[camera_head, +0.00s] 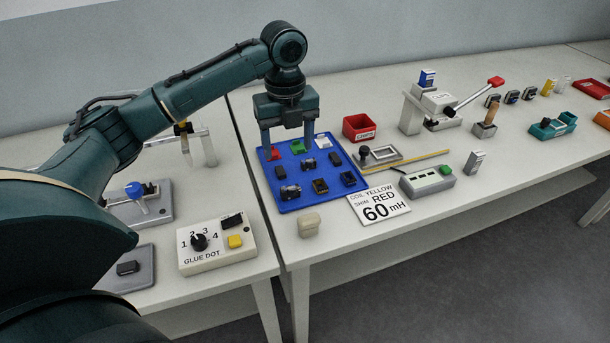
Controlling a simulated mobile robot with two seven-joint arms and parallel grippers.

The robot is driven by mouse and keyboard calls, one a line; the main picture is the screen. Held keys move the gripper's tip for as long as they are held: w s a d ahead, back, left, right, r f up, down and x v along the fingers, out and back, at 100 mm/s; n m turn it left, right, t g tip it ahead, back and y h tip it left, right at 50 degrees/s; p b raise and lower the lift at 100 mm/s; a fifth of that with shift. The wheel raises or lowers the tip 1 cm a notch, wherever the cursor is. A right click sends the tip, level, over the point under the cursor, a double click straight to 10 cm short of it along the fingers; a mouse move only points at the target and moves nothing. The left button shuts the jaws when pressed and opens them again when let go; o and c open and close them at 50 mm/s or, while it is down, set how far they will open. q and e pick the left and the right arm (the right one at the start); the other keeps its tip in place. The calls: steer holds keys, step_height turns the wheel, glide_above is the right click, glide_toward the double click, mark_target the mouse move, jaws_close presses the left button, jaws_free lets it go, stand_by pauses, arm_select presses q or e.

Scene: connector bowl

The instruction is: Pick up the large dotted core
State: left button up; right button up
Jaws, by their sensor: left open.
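A blue tray (266,187) on the table holds several small dark blocks that look like cores. The dots are too small to make out, so I cannot tell which is the large dotted core. My left gripper (288,148) is open and empty. My right gripper is not in view.
A sign (380,205) reading "coil yellow, shim red, 60 mH" lies right of the tray. A beige block (309,224) stands in front. A red bin (359,126) is behind right. A glue dot box (217,243) is on the left table, across a gap.

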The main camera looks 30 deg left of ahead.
arm_select(q)
glide_above(290, 188)
steer(key=f, duration=0.7)
steer(key=shift+s+d, duration=0.2)
steer(key=shift+s, duration=0.05)
steer(key=f, duration=0.5)
steer(key=shift+w+a+f+p, duration=0.2)
steer(key=shift+p, duration=0.15)
steer(key=shift+f, duration=0.3)
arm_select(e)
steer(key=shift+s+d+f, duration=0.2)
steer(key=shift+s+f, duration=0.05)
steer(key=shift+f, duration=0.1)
arm_select(q)
steer(key=c, duration=0.8)
steer(key=shift+c, duration=1.4)
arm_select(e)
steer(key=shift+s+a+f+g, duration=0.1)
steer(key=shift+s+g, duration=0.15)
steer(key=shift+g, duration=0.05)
